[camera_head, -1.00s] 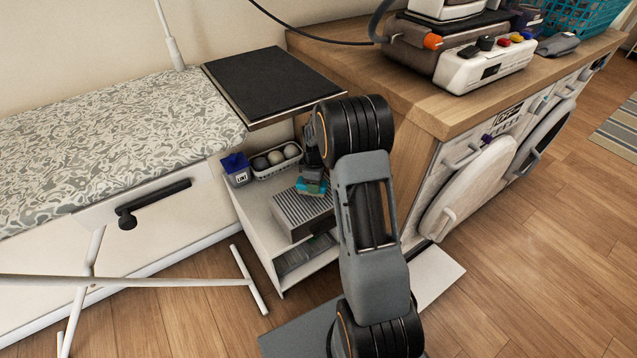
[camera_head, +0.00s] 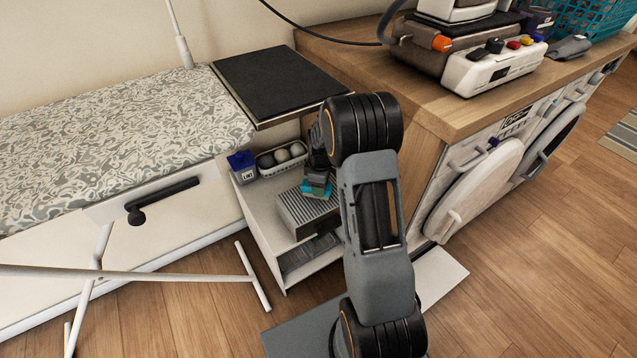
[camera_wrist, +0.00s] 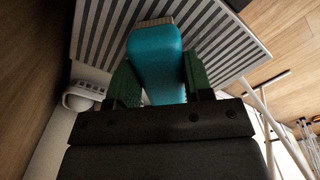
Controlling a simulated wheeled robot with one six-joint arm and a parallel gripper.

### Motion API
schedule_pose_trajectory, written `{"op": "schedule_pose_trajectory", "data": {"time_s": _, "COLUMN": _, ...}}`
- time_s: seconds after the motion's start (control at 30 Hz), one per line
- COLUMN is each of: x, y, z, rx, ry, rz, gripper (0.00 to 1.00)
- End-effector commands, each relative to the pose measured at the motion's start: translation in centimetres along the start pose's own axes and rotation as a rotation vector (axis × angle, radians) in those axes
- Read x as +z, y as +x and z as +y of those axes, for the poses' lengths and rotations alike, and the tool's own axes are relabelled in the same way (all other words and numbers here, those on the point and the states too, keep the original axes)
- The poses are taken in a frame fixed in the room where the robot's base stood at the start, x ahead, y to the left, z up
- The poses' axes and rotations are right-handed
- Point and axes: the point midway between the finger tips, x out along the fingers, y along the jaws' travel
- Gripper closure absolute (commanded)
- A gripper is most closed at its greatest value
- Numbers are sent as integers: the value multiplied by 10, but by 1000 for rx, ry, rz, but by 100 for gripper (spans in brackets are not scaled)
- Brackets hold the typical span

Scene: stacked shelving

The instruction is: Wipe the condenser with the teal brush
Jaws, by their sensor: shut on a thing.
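The teal brush (camera_wrist: 157,62) is clamped between the green-padded fingers of my gripper (camera_wrist: 158,85) in the wrist view. In the head view the brush (camera_head: 317,189) shows as a small teal shape at the end of my arm. The condenser (camera_head: 300,214) is a grey, ribbed box on the low white shelf. Its ribs (camera_wrist: 215,35) also show behind the brush in the wrist view. The brush is over the condenser's ribbed top, near its far side. Whether its bristles touch the ribs I cannot tell. My arm hides part of the shelf's right side.
A blue box (camera_head: 241,166) and a tray of balls (camera_head: 282,158) stand behind the condenser. A dark slab (camera_head: 280,84) overhangs the shelf. An ironing board (camera_head: 110,135) is at left, and a wooden counter (camera_head: 450,110) at right.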

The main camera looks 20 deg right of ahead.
Motion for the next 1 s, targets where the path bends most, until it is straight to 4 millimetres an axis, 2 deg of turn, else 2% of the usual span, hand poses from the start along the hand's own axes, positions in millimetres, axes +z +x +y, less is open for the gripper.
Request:
{"op": "schedule_pose_trajectory", "data": {"time_s": 0.37, "x": 13, "y": 3, "z": -9, "rx": -1, "ry": 1, "rz": -1, "gripper": 72}}
{"op": "schedule_pose_trajectory", "data": {"time_s": 1.0, "x": -13, "y": 0, "z": -6, "rx": -2, "ry": -1, "rz": -1, "gripper": 72}}
